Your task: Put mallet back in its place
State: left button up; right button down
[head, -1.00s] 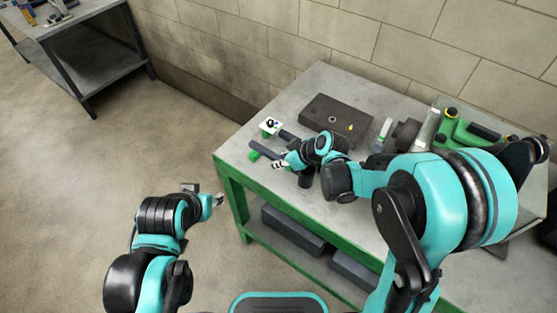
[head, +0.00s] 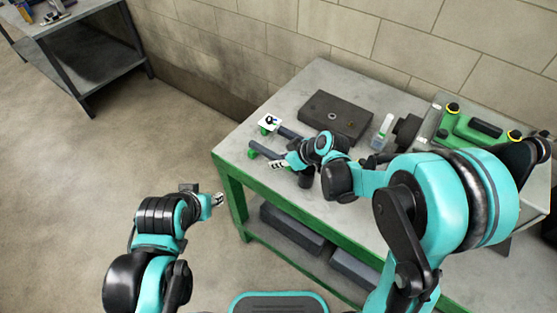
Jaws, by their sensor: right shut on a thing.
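My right gripper (head: 281,164) reaches over the left part of the green-framed workbench (head: 228,166). It is shut on what appears to be the mallet, which is small and partly hidden by the gripper and wrist. A short black cylinder (head: 306,180) just under the gripper looks like the mallet's head. A dark bar with a green end (head: 253,152) lies beside the fingertips; I cannot tell whether they touch. A second dark bar (head: 288,132) lies behind it. My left gripper (head: 218,199) is off the bench's left side, over the floor, too small to judge its fingers.
A dark flat block (head: 337,115) lies at the back of the bench. A bottle (head: 383,131) and a green case (head: 474,128) are to the right. Grey boxes (head: 291,227) fill the lower shelf.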

jog(key=shift+f+b, duration=0.3)
jog(key=shift+f, duration=0.1)
jog(key=c, duration=1.3)
grip_release()
jog(key=shift+c, duration=0.2)
jog(key=v, duration=1.2)
jog(key=shift+d, duration=0.1)
